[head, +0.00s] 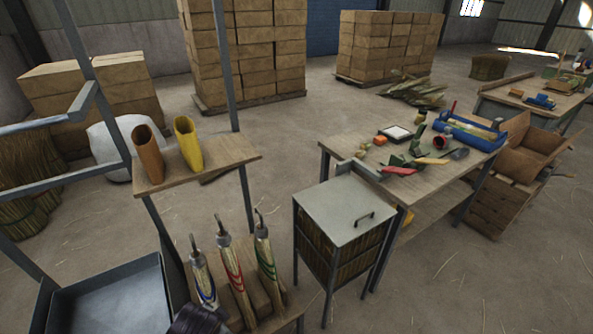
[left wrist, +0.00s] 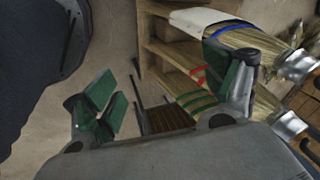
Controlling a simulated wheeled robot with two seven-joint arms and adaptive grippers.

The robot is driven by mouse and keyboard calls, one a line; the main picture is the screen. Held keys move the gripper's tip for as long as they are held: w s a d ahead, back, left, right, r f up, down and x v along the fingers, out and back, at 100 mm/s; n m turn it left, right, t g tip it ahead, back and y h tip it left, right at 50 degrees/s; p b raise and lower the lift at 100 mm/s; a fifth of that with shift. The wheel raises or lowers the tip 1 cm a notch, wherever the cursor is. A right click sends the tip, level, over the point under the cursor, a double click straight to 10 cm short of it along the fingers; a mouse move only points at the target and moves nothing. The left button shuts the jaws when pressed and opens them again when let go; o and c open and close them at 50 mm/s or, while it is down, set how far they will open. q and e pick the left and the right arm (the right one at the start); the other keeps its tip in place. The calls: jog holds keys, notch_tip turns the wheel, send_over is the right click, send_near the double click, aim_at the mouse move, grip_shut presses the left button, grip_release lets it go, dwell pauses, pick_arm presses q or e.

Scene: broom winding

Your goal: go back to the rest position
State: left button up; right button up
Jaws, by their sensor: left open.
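My left gripper (left wrist: 168,72) shows in the left wrist view with its two green-padded fingers spread apart. No object is clamped between them. Broom heads with silver metal caps lie beyond and beside the right finger; one has green bands (left wrist: 197,102), and a red band shows behind the finger. In the head view three brooms lean on a wooden rack at the lower middle: one with blue bands (head: 204,284), one with red bands (head: 230,268) and one with green bands (head: 266,262). My right gripper is in neither view.
A wooden shelf (head: 228,153) holds a brown and a yellow sleeve. A metal-topped bin (head: 335,208) stands right of the brooms, beside a workbench (head: 345,146) with tools. A grey tray (head: 105,300) is at lower left. Open floor lies at lower right.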

pick_arm(q)
notch_tip(320, 180, up, 5)
jog(key=s+n+h, duration=0.1)
jog(key=s+n, duration=0.2)
jog(key=n, duration=0.3)
notch_tip(320, 180, down, 33)
jog(key=s+a+g, duration=0.2)
jog(key=a, duration=0.1)
jog(key=s+a+f, duration=0.3)
jog(key=s+f, duration=0.7)
jog(key=s+a+f, duration=0.3)
jog(key=s+f, duration=0.7)
jog(key=s, duration=0.1)
jog(key=shift+a+g, duration=0.15)
jog(key=shift+g, duration=0.15)
pick_arm(e)
jog(key=d, duration=0.1)
jog(key=w+d, duration=0.1)
jog(key=d, duration=0.2)
jog(key=shift+w+d+r, duration=0.15)
jog(key=shift+w+d, duration=0.15)
jog(key=shift+w, duration=0.1)
pick_arm(q)
jog(key=shift+f, duration=0.1)
pick_arm(e)
jog(key=shift+a, duration=0.15)
jog(key=shift+w, duration=0.1)
